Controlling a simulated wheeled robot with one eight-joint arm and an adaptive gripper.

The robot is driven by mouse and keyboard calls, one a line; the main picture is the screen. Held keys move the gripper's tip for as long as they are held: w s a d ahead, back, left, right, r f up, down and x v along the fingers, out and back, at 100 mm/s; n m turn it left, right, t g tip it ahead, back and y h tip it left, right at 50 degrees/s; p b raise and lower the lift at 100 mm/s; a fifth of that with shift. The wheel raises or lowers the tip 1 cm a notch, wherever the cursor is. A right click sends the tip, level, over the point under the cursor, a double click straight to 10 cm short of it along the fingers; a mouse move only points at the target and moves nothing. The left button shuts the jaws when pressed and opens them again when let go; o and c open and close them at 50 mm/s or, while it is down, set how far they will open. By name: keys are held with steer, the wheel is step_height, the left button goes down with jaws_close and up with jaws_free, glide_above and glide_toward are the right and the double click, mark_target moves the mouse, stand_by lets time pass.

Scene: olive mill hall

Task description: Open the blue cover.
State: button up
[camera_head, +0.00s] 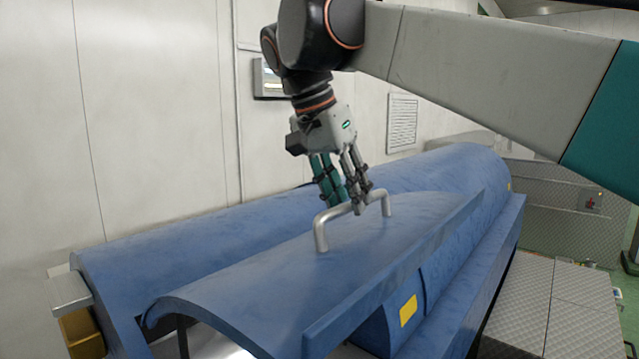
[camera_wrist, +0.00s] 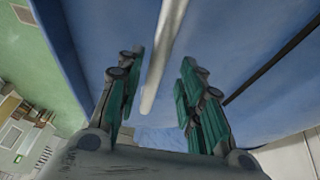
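The blue cover (camera_head: 262,283) is a long curved panel with a silver bar handle (camera_head: 322,232) on its upper face. In the head view the cover stands partly raised, with a gap under its near end. My gripper (camera_head: 357,202) points down at the handle, fingers on either side of the bar. In the wrist view the teal-padded fingers of my gripper (camera_wrist: 160,68) are spread apart. The handle (camera_wrist: 160,60) runs between them, closer to the left finger, with clear space to the right finger. The cover's blue surface (camera_wrist: 235,40) lies beyond the fingertips.
The blue machine body (camera_head: 440,172) extends behind and right of the cover. A yellow label (camera_head: 408,310) is on its front side. A pale panelled wall (camera_head: 150,110) stands close behind. Metal tread plates (camera_head: 560,300) lie at the right. My arm crosses the upper right.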

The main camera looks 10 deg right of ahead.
mark_target(378, 242)
steer(key=shift+s+a, duration=0.15)
steer(key=shift+s, duration=0.35)
steer(key=c, duration=0.6)
steer(key=shift+s, duration=0.1)
jaws_close()
steer(key=s+d+f+t+b, duration=0.1)
steer(key=f, duration=0.2)
steer(key=s+d+f+y+b, duration=0.1)
steer(key=s+f+b, duration=0.1)
steer(key=f, duration=0.1)
steer(key=s+d+f+t+y+b, duration=0.1)
steer(key=d+f+b, duration=0.1)
steer(key=f, duration=0.1)
steer(key=shift+s+f+m+t, duration=0.2)
steer(key=shift+s+m+t, duration=0.05)
steer(key=shift+m+t, duration=0.05)
